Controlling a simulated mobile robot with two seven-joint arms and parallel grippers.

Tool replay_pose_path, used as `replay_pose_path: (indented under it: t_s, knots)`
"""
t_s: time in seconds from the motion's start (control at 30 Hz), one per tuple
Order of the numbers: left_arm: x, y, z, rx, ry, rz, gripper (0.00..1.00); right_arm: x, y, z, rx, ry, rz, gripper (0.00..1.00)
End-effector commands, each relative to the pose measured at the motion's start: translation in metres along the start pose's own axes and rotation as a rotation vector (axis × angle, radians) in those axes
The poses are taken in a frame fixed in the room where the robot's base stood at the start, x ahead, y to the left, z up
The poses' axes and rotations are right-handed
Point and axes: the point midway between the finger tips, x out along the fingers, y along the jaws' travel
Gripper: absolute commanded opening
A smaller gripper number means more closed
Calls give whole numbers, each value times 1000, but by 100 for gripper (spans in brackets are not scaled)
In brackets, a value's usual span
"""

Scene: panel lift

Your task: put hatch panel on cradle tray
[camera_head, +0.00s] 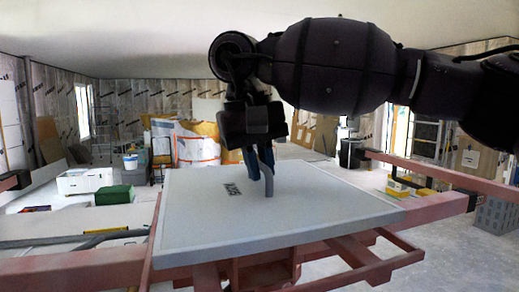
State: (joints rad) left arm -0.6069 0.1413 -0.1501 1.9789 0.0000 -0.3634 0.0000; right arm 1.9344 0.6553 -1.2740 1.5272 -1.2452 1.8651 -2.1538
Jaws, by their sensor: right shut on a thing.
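The hatch panel (330,205) is a large flat light-grey slab with dark lettering on top, in the middle of the head view. My right gripper (262,178) comes down from above and is shut on the panel's grey upright grip near its middle. The panel looks about level. It lies over a reddish-brown frame (352,256), which I take to be part of the cradle tray or its stand. The panel hides most of this frame, and I cannot tell whether the two touch. My left gripper is not in view.
Reddish rails (440,172) with black end pads run at the right; another rail (75,272) lies at the left. A green box (115,194) and a white box (85,180) stand behind at the left. A grey crate (495,215) stands at the far right. Bare floor shows at lower right.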

Motion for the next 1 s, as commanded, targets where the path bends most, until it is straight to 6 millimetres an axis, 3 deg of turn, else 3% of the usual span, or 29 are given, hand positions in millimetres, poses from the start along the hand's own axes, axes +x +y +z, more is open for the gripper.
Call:
replay_pose_path:
  t_s: [0.4, 0.83, 0.87, 1.0]
  knots:
    - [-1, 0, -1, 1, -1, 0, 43, 36, -7, 0, 0, 2, -1, 0]
    - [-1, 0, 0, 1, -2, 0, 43, 42, -9, 0, 0, 3, -2, 0]
    - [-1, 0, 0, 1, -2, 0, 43, 43, -9, 0, 0, 0, -1, 17]
    - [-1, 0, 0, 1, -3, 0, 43, 43, -9, 0, 0, 0, -1, 38]
